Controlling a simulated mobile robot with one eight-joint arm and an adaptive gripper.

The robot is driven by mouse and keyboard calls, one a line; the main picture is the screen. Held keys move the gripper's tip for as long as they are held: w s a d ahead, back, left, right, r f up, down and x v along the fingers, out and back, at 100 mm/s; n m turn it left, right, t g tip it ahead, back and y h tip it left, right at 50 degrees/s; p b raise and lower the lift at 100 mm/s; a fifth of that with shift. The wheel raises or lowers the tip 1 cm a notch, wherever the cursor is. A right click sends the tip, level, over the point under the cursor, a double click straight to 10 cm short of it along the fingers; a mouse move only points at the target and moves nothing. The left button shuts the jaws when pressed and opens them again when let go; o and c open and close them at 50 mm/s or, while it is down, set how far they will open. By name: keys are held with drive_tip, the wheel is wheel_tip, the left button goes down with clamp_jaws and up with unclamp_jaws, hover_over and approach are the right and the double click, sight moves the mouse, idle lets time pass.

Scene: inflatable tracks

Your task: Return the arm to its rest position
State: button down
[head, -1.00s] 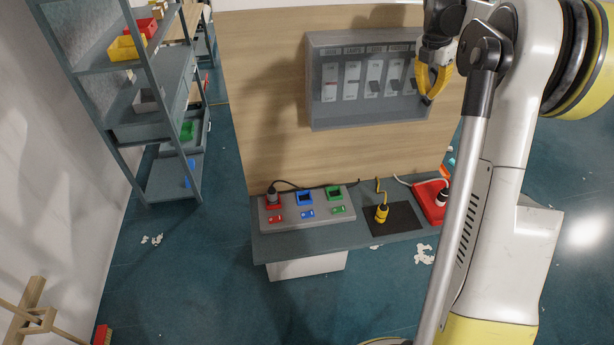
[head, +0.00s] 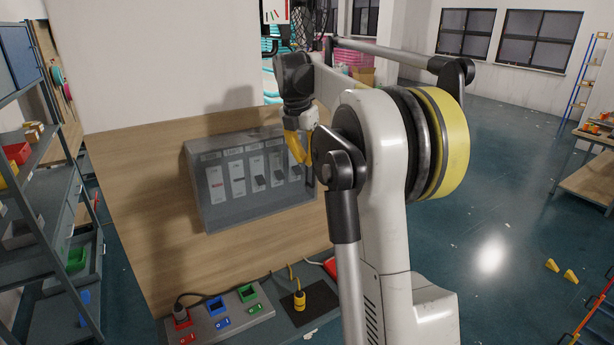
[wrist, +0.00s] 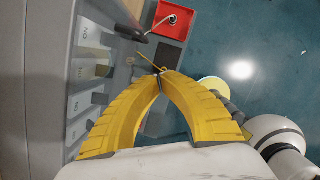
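My gripper (head: 304,158) has yellow fingers and is in front of the right part of the grey switch box (head: 215,210) in the head view. In the wrist view the fingertips of my gripper (wrist: 160,74) meet, with nothing visible between them. The switch box (wrist: 50,20) runs along the left of the wrist view, beside the fingers and apart from them as far as I can tell. My arm is folded, with its elbow to the right of the box, and hides part of the panel.
Below the box, a bench holds a grey socket block (head: 212,326) with red, blue and green sockets, and a yellow plug (head: 299,300) on a black mat. A red socket box (wrist: 174,19) lies near it. Shelves (head: 50,225) stand left; open floor (head: 500,215) is on the right.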

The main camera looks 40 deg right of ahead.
drive_tip(key=s+a+f+m+t+b, duration=0.2)
drive_tip(key=s+a+f+m+b, duration=0.4)
drive_tip(key=a, duration=0.3)
drive_tip(key=s+a+f+m+t+b, duration=0.1)
drive_tip(key=s+a+f+m+b, duration=0.25)
drive_tip(key=a+f+b, duration=0.4)
drive_tip(key=s+a+f+m+t+y+b, duration=0.1)
drive_tip(key=s+a+f+m+b, duration=0.3)
drive_tip(key=f, duration=0.5)
drive_tip(key=s+a+f+m+t+b, duration=0.1)
drive_tip(key=s+a+f+m+b, duration=0.3)
drive_tip(key=s+a+f+b, duration=0.2)
drive_tip(key=s+a+f+m+t+y+b, duration=0.1)
drive_tip(key=s+a+f+m+b, duration=0.3)
drive_tip(key=f, duration=0.7)
drive_tip(key=shift+s+a+f+y+b, duration=0.3)
drive_tip(key=shift+s+a+b, duration=0.2)
drive_tip(key=shift+s+b, duration=0.5)
drive_tip(key=shift+s, duration=0.15)
